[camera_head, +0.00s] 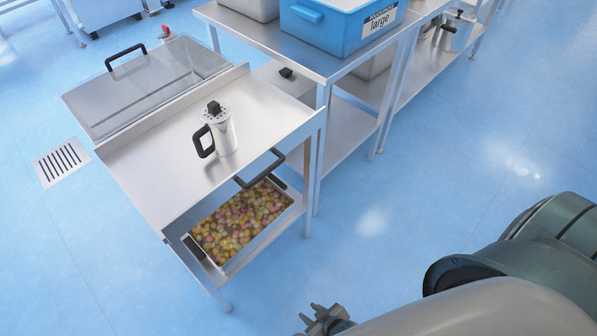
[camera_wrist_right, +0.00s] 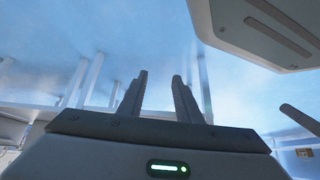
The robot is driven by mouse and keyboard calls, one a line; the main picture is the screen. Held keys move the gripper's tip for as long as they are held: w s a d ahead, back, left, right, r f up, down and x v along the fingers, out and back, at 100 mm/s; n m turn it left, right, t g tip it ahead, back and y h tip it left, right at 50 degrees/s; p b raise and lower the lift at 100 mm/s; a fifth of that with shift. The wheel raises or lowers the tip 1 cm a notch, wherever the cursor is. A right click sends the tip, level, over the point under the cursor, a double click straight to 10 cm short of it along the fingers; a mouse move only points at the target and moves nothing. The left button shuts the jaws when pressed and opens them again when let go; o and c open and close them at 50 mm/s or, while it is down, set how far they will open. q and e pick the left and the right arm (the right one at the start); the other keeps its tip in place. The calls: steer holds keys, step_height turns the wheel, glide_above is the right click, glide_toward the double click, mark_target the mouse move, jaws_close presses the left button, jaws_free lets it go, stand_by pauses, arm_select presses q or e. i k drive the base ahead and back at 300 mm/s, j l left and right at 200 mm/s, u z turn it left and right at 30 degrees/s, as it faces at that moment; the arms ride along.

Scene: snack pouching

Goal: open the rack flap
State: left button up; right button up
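The rack (camera_head: 178,178) is a steel stand with a flat top. A black bar handle (camera_head: 262,169) sits at its front upper edge, on what looks like a clear front flap. The flap's panel is hard to make out, and I cannot tell its exact angle. Behind it, a steel tray (camera_head: 262,238) of colourful round snacks (camera_head: 238,222) shows on the lower level. My right gripper (camera_head: 318,314) is low at the bottom edge, in front of the rack and apart from the handle. Its fingers are apart and empty in the wrist view (camera_wrist_right: 160,76). My left gripper is out of view.
A steel shaker with a black handle (camera_head: 221,135) stands on the rack top. A clear-lidded unit (camera_head: 140,88) adjoins behind. A steel table (camera_head: 275,42) with a blue bin (camera_head: 325,30) stands at the back right. The floor in front (camera_head: 375,220) is free.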

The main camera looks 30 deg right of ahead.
mark_target(251, 173)
steer(key=k+l, duration=0.15)
steer(key=l, duration=0.25)
steer(key=k+l, duration=0.15)
steer(key=l, duration=0.2)
steer(key=k+l, duration=0.15)
steer(key=l, duration=0.25)
steer(key=u, duration=0.05)
